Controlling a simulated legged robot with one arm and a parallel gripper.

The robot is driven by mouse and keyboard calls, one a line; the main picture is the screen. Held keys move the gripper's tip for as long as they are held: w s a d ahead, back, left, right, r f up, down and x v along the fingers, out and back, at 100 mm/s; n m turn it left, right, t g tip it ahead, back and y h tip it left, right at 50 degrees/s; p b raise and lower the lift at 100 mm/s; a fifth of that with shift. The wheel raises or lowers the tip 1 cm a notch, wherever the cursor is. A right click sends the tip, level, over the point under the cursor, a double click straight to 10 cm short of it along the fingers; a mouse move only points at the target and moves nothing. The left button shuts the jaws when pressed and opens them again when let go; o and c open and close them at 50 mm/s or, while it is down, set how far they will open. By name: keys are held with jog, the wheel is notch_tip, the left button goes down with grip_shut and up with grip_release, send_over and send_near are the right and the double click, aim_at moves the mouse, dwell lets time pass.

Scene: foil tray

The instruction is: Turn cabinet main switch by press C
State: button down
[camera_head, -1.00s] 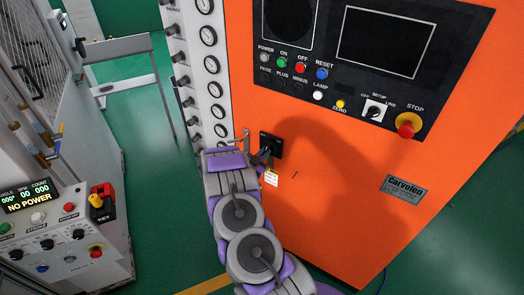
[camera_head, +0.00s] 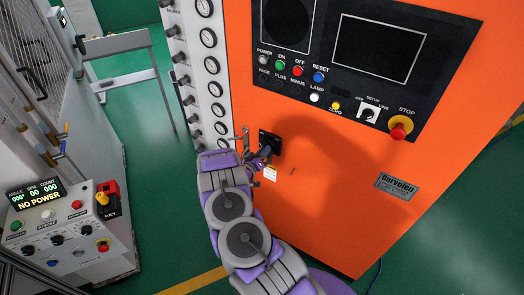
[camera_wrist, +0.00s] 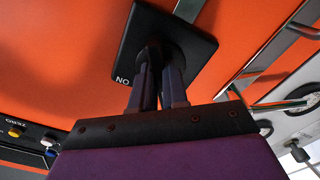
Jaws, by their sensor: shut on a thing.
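The orange cabinet (camera_head: 330,235) stands in front of me with a black square main switch plate (camera_head: 269,144) on its front. In the wrist view the switch plate (camera_wrist: 190,45) shows a white "ON" label, upside down, near its corner. My gripper (camera_head: 262,155) is at the switch. In the wrist view my gripper (camera_wrist: 158,75) has its two fingers close together on the dark switch knob (camera_wrist: 150,55), which is mostly hidden between and behind them.
The cabinet's upper control panel (camera_head: 350,70) has coloured buttons and a red stop knob (camera_head: 399,131). A column of gauges (camera_head: 208,66) runs along its left edge. A grey console (camera_head: 70,230) at left reads "NO POWER". Green floor lies between.

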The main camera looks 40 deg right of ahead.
jog(key=shift+w+r+n, duration=0.3)
jog(key=shift+r+n, duration=0.2)
jog(key=shift+n, duration=0.3)
jog(key=c, duration=1.4)
grip_release()
jog(key=shift+d, duration=0.1)
jog(key=shift+c, duration=0.2)
jog(key=shift+o, duration=1.4)
jog(key=shift+w+d+f, duration=0.1)
jog(key=shift+d+f, duration=0.25)
jog(key=shift+s+d+f, duration=0.1)
jog(key=shift+s+d, duration=0.05)
jog(key=shift+s, duration=0.05)
jog(key=b+v, duration=0.1)
jog(key=v, duration=1.6)
jog(key=shift+s+a, duration=0.1)
jog(key=shift+a, duration=0.2)
jog(key=shift+d+f, duration=0.1)
jog(key=shift+d, duration=0.2)
jog(key=shift+a, duration=0.1)
